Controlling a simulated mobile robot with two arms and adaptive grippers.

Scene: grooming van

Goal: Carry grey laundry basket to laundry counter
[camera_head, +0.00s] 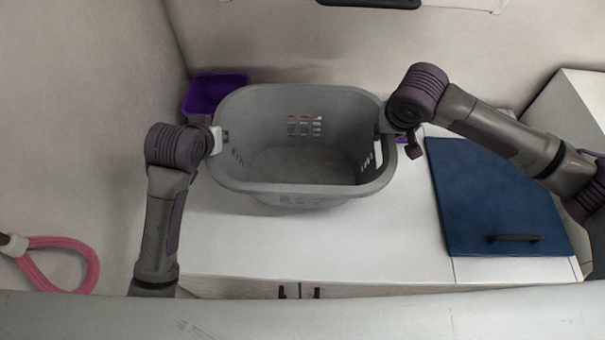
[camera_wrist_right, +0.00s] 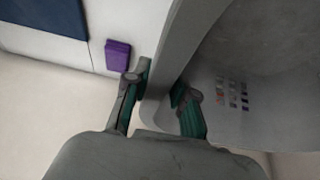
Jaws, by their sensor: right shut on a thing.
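The grey laundry basket (camera_head: 290,188) is upright and empty in the middle of the head view, over the white laundry counter (camera_head: 330,245). I cannot tell whether its base touches the counter. My right gripper (camera_head: 386,122) is shut on the basket's right side wall. In the right wrist view, its two fingers (camera_wrist_right: 157,100) stand on either side of the basket's grey wall (camera_wrist_right: 185,50). My left gripper (camera_head: 219,138) is at the basket's left rim, with a finger showing inside the wall, and appears shut on it.
A purple bin (camera_head: 213,92) stands behind the basket at the left. A purple object (camera_wrist_right: 118,55) lies near my right gripper. A dark blue panel with a black handle (camera_head: 490,195) covers the counter's right part. A pink loop (camera_head: 62,262) hangs at the left. The counter's front is clear.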

